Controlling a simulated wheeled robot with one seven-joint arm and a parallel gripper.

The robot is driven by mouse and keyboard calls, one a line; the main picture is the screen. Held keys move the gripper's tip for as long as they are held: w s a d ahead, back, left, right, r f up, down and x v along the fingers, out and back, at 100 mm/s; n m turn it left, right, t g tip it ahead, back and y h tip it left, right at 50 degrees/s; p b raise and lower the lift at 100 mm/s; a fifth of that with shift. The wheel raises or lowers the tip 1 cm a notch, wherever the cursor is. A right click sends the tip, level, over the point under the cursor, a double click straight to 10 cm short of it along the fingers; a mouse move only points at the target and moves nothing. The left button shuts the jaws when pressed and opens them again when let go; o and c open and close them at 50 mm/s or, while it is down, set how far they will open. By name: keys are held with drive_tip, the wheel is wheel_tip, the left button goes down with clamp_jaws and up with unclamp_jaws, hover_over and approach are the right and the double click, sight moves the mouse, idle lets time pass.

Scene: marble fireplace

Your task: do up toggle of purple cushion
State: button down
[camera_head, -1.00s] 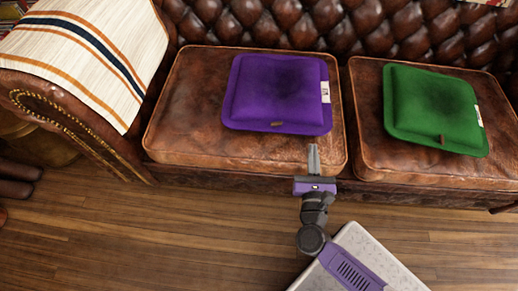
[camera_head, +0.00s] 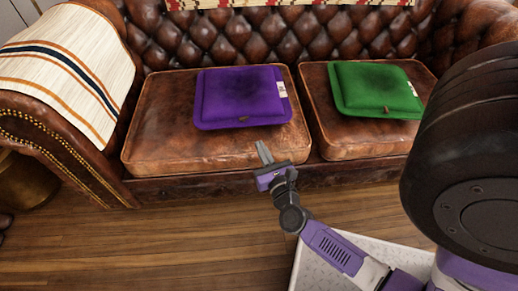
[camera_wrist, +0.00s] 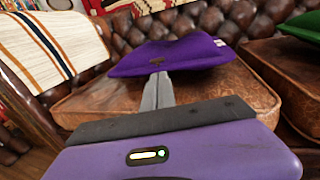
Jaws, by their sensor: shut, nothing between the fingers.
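The purple cushion (camera_head: 240,97) lies flat on the left seat of a brown leather sofa, with a white tag on its right edge. Its small brown toggle (camera_head: 243,119) is at the middle of its front edge; whether it is fastened is too small to tell. In the wrist view the purple cushion (camera_wrist: 175,55) lies beyond the fingers, and the toggle (camera_wrist: 157,61) shows just past the fingertips. My gripper (camera_head: 264,152) is shut and empty, in front of the cushion near the seat's front edge. It appears apart from the cushion.
A green cushion (camera_head: 375,89) with its own toggle lies on the right seat (camera_head: 352,137). The sofa's rolled arm with a striped throw (camera_head: 72,70) stands at left. The tufted backrest (camera_head: 250,40) closes the rear. Wooden floor (camera_head: 190,240) lies in front.

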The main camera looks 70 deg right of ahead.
sight(254, 124)
drive_tip(key=x, duration=1.1)
drive_tip(key=shift+d+b, duration=0.1)
drive_tip(key=shift+b, duration=0.25)
drive_tip(key=shift+s+d+b, duration=0.35)
drive_tip(key=shift+d+b, duration=0.25)
drive_tip(key=shift+b, duration=0.3)
drive_tip(key=d+f+n+t+y+b, duration=0.1)
drive_tip(key=b, duration=0.3)
drive_tip(key=shift+t, duration=0.3)
drive_tip(key=n+t+y+b, duration=0.1)
drive_tip(key=b, duration=0.2)
drive_tip(key=shift+r+n+y, duration=0.1)
drive_tip(key=shift+n+y, duration=0.2)
drive_tip(key=shift+y, duration=0.1)
drive_tip(key=shift+r+n+t+y+b, duration=0.3)
drive_tip(key=shift+n+t+y+b, duration=0.4)
drive_tip(key=shift+t+y, duration=0.15)
drive_tip(key=shift+s+d+r+n+t+y, duration=0.1)
drive_tip(key=shift+n+t+y, duration=0.2)
drive_tip(key=shift+y, duration=0.15)
